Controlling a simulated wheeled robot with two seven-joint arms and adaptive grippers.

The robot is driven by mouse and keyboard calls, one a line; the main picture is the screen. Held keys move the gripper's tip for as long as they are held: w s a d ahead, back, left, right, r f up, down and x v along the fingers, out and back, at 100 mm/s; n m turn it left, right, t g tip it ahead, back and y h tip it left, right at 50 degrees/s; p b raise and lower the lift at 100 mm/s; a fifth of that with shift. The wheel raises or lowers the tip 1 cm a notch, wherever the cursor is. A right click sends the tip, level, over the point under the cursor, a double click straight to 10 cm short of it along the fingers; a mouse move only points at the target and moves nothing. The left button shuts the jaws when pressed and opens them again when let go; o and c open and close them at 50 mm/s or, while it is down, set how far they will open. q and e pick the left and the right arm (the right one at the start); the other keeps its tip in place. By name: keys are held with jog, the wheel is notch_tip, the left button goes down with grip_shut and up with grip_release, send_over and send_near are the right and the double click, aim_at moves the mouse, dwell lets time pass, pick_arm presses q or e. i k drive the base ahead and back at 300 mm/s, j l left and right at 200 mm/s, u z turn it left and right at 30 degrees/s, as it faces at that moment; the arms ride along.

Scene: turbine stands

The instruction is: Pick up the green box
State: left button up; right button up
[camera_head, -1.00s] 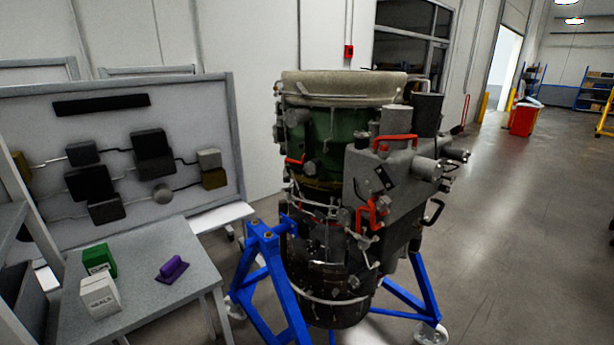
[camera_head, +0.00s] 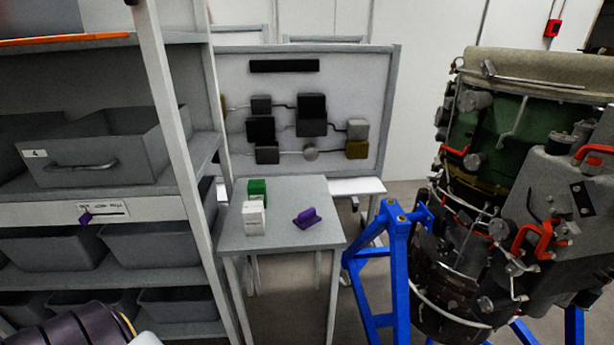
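The green box (camera_head: 257,188) stands upright on the small grey table (camera_head: 279,238), towards its back left. A white box (camera_head: 254,218) stands just in front of it and hides its lower part. A purple object (camera_head: 307,219) lies on the table to the right of both boxes. A dark rounded part with a yellow band at the bottom left looks like my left arm. Neither gripper shows in the head view.
A shelf rack with grey bins (camera_head: 99,153) stands left of the table, its post close to the table's left edge. A turbine (camera_head: 510,190) on a blue stand (camera_head: 397,262) is at the right. A panel with blocks (camera_head: 375,92) stands behind the table.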

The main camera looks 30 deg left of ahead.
aim_at(256, 189)
jog(key=u, duration=1.5)
jog(key=k+j, duration=0.05)
jog(key=j, duration=0.05)
